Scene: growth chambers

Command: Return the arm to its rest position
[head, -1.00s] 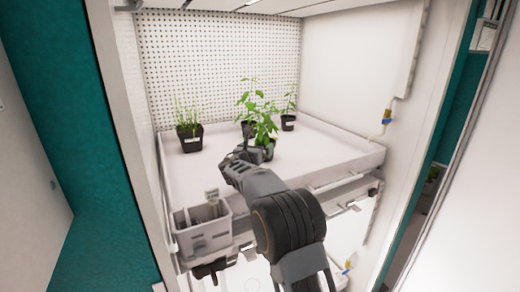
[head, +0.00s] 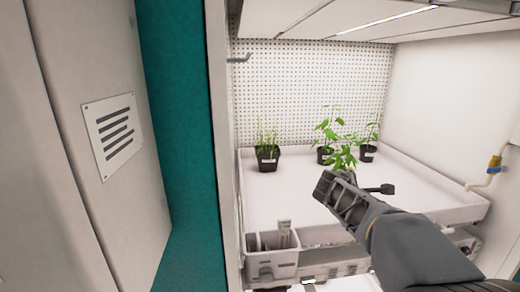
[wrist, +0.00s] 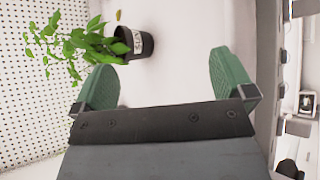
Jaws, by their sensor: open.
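My gripper (wrist: 165,90) is open and empty in the wrist view, with its two green finger pads spread apart. A black pot (wrist: 133,43) with a leafy green plant (wrist: 80,42) and a white label stands beyond the left finger, with leaves beside and partly behind that finger. In the head view my gripper (head: 360,189) is over the front part of the white tray (head: 300,205). It hides the pot of the foremost leafy plant (head: 342,157).
Other potted plants stand at the back: a grassy one (head: 268,155) at left and leafy ones (head: 368,152) at right. A grey caddy (head: 272,262) hangs at the shelf's front left. The chamber's left frame (head: 222,150) and a yellow-blue valve (head: 494,164) flank the opening.

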